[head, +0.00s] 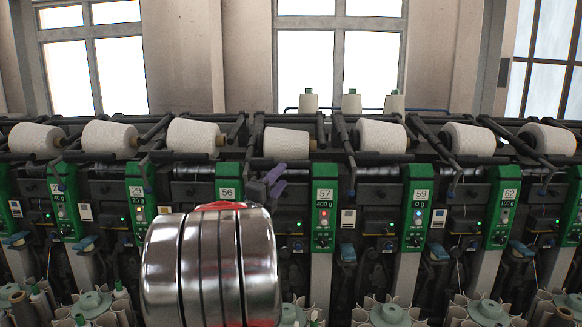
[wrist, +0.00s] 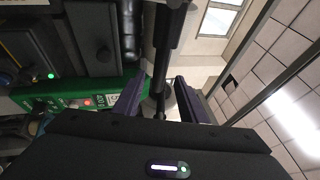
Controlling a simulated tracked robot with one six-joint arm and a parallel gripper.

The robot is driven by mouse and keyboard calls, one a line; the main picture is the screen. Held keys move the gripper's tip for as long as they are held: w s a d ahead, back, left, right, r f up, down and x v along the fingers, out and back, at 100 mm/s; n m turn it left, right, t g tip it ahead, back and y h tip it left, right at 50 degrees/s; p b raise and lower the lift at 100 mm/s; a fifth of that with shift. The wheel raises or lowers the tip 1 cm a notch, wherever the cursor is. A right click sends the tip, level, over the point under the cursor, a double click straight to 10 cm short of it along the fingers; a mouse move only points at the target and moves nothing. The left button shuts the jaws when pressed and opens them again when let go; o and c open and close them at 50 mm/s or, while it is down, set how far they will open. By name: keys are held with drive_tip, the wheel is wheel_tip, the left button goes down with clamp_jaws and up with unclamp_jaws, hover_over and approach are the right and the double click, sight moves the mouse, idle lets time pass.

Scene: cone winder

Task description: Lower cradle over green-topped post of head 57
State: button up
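Head 57's green-topped post (head: 322,215) carries a white "57" label and a lit panel, just right of the middle of the head view. The white cone (head: 287,143) to its upper left sits between dark cradle parts. My gripper (head: 279,178) shows small purple fingers below this cone and left of the post. In the wrist view, my gripper (wrist: 160,80) is open, its fingers apart on either side of a dark bar (wrist: 160,60); contact cannot be told. A green panel (wrist: 72,100) with lights lies left of the fingers. My shiny arm hides the lower part of head 56.
Green-topped posts of head 56 (head: 228,180) and head 59 (head: 418,210) stand on either side. White cones sit in a row along the machine, such as this one (head: 382,137). Several cone holders (head: 390,312) line the front below.

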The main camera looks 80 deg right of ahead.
sight(289, 168)
drive_tip(key=x, duration=0.8)
drive_tip(key=shift+d, duration=0.25)
drive_tip(key=shift+c, duration=0.2)
clamp_jaws()
